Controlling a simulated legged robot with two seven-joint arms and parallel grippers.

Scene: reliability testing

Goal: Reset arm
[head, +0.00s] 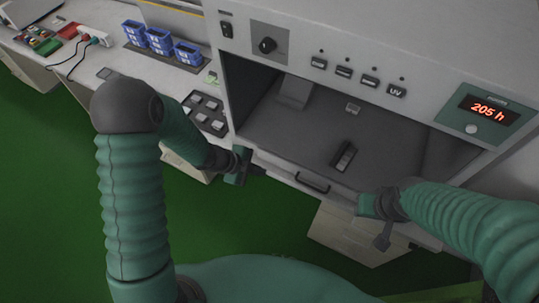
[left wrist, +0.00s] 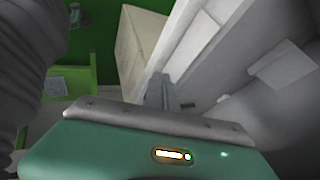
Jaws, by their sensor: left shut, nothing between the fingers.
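My left arm comes in from the left, and its gripper (head: 259,170) is at the front left corner of a large grey test machine. The left gripper is shut and empty; its fingers also show in the left wrist view (left wrist: 158,92). My right arm comes in from the right. Its green gripper (head: 366,205) is by the machine's front edge, right of the drawer handle, and its fingers cannot be made out well.
The machine (head: 420,55) has a knob, several buttons and a red "205 h" display (head: 488,108). Its open chamber (head: 370,135) holds a small dark device (head: 344,156). Blue bins (head: 160,40) stand on the left bench. Green floor is free below left.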

